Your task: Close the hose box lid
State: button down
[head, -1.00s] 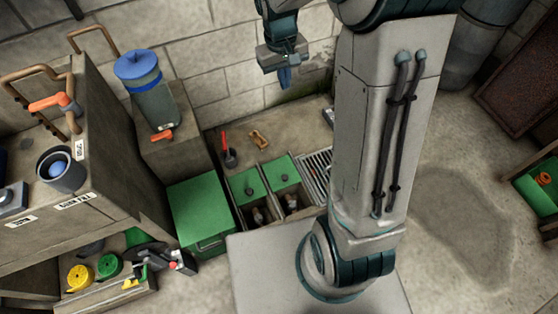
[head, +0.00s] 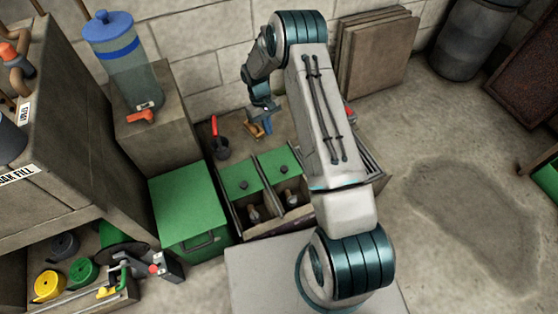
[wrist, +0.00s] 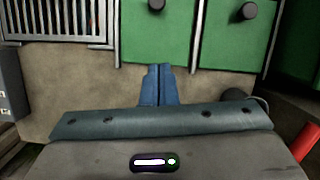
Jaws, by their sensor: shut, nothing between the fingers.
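My gripper (head: 262,115) hangs over the ledge behind two open-fronted bins. Its blue fingers (wrist: 158,85) are together and empty in the wrist view, pointing toward the lids. The right green lid (head: 278,161) and left green lid (head: 240,177) each have a black knob and cover only the back part of their bins. In the wrist view the right lid (wrist: 153,35) is just beyond the fingertips, and the left lid (wrist: 232,40) is beside it. A larger green box (head: 188,208) with a front handle has its flat top down. I cannot tell which is the hose box.
A red-handled tool in a dark cup (head: 218,148) stands left on the ledge. A tan brush-like object (head: 256,130) lies near my gripper. A blue-lidded canister (head: 122,65) stands at the back left. Open floor (head: 450,190) is at right.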

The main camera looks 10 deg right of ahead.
jog(key=b, duration=0.4)
send_near(279, 166)
jog(key=f, duration=0.2)
jog(key=w+f, duration=0.1)
jog(key=shift+a+f, duration=0.2)
jog(key=shift+f, duration=0.15)
jog(key=shift+s+d+f, duration=0.1)
jog(key=shift+s+d, duration=0.1)
jog(key=shift+s, duration=0.25)
jog(key=shift+s+d, duration=0.15)
jog(key=shift+s, duration=0.3)
jog(key=shift+s+d+f+b, duration=0.1)
jog(key=shift+s+d+b, duration=0.1)
jog(key=shift+s, duration=0.25)
jog(key=shift+s+d+f+b, duration=0.1)
jog(key=shift+s+d+b, duration=0.1)
jog(key=shift+s, duration=0.25)
jog(key=shift+r, duration=0.1)
